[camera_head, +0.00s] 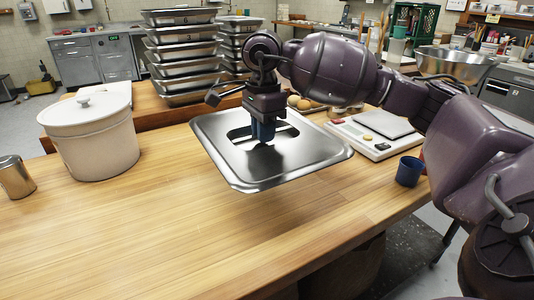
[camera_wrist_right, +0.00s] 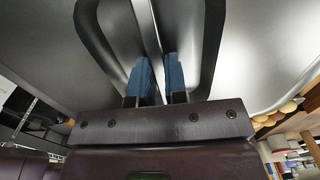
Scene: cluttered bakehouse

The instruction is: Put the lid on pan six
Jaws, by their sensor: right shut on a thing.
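The lid (camera_head: 215,130) is a shiny rectangular metal sheet with a raised rim and a recessed middle. My right gripper (camera_head: 264,135) points down over its middle, its blue fingers shut on the lid's handle. In the right wrist view the blue fingertips (camera_wrist_right: 160,78) close around the thin handle bar, with the lid (camera_wrist_right: 250,50) filling most of the picture. The lid is over the wooden table; I cannot tell how high it is. My left gripper is not in view.
A lidded white pot (camera_head: 95,140) and a metal cup (camera_head: 15,177) stand at the left of the table (camera_head: 190,240). A scale (camera_head: 375,135) and a blue cup (camera_head: 409,171) are at the right. Another pan stack (camera_head: 236,45) stands behind. The front of the table is clear.

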